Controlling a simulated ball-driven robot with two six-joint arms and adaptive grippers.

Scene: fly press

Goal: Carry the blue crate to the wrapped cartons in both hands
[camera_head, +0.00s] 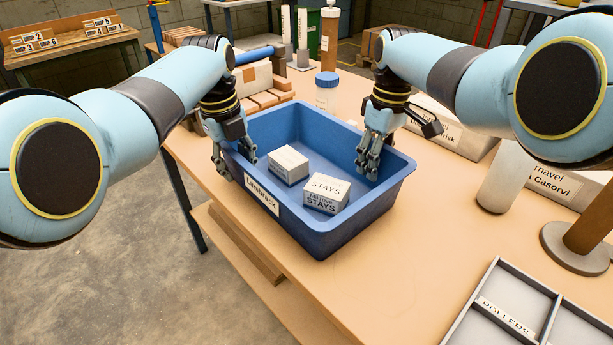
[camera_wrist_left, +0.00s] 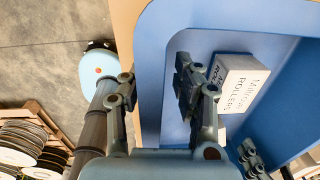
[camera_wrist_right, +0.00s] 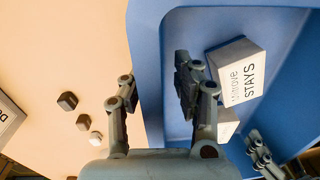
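The blue crate (camera_head: 345,225) stands on the workbench close to its left edge, with a "Lumbrack" label on its near left side. Two white boxes (camera_head: 288,165) (camera_head: 327,194) lie inside it. My left gripper (camera_head: 233,164) is at the crate's left wall, one finger outside and one inside; the left wrist view (camera_wrist_left: 157,90) shows the rim between the parted fingers. My right gripper (camera_head: 372,160) is at the opposite wall, and the right wrist view (camera_wrist_right: 155,90) shows its parted fingers astride that rim. I cannot tell which things are the wrapped cartons.
A brown carton (camera_head: 256,77) on wooden slats and a blue-lidded jar (camera_head: 327,88) stand behind the crate. A grey divided tray (camera_head: 510,305) and a pale cylinder (camera_head: 505,178) are on the right. Open floor (camera_head: 130,270) lies to the left of the workbench.

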